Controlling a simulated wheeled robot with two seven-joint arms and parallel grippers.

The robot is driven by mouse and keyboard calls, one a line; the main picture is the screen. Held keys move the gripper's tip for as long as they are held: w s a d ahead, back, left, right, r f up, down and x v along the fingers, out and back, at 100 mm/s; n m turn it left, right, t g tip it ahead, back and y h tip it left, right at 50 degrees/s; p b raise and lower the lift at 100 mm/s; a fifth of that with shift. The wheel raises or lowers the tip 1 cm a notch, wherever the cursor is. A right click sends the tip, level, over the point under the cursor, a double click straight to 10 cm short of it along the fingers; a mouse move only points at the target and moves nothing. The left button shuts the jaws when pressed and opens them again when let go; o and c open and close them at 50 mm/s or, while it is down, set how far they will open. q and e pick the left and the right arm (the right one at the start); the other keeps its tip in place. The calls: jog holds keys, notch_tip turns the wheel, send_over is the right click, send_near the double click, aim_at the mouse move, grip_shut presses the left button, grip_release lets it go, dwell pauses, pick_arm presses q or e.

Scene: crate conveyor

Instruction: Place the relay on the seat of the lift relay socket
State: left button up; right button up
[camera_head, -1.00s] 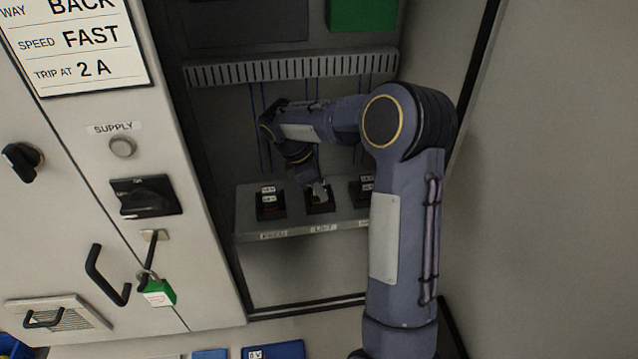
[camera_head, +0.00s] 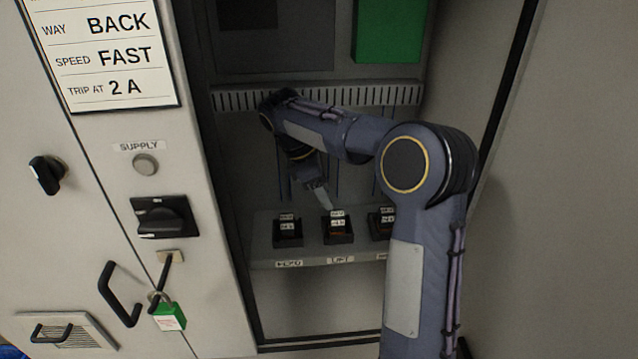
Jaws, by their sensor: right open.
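The lift relay socket (camera_head: 340,239) is the middle black socket on the grey shelf, above the label LIFT. A small dark relay with white labels (camera_head: 338,222) stands in it; whether it is fully down on the seat is too small to tell. My right gripper (camera_head: 324,204) points down just above and slightly left of this relay. It is open and appears clear of the relay. My left gripper is not in view.
Similar sockets with labelled relays stand left (camera_head: 288,232) and right (camera_head: 381,223) on the shelf (camera_head: 264,254); my right arm partly covers the right one. A slotted duct (camera_head: 385,95) runs above. The cabinet's left front carries a black switch (camera_head: 161,216) and green padlock (camera_head: 169,317).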

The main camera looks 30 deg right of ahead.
jog(key=shift+v, duration=1.65)
